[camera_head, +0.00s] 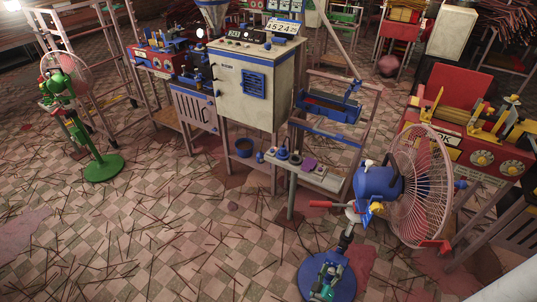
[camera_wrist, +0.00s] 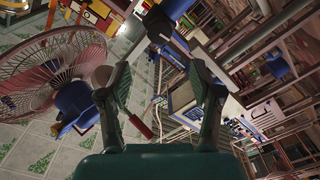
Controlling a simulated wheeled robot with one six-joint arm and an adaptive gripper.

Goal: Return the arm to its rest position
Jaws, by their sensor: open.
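My gripper (camera_wrist: 154,78) shows in the wrist view with its two dark green fingers spread wide apart. Nothing is held between them; only the floor and machinery behind show in the gap. I cannot make out my gripper for certain in the head view, so its height and the arm's pose are not clear.
A blue fan with a pink cage (camera_head: 421,185) stands at the right in the head view; in the wrist view its cage (camera_wrist: 40,75) is left of my fingers. A white machine cabinet (camera_head: 268,98) stands behind. A green fan (camera_head: 65,78) is at left. Sticks litter the open tiled floor (camera_head: 150,230).

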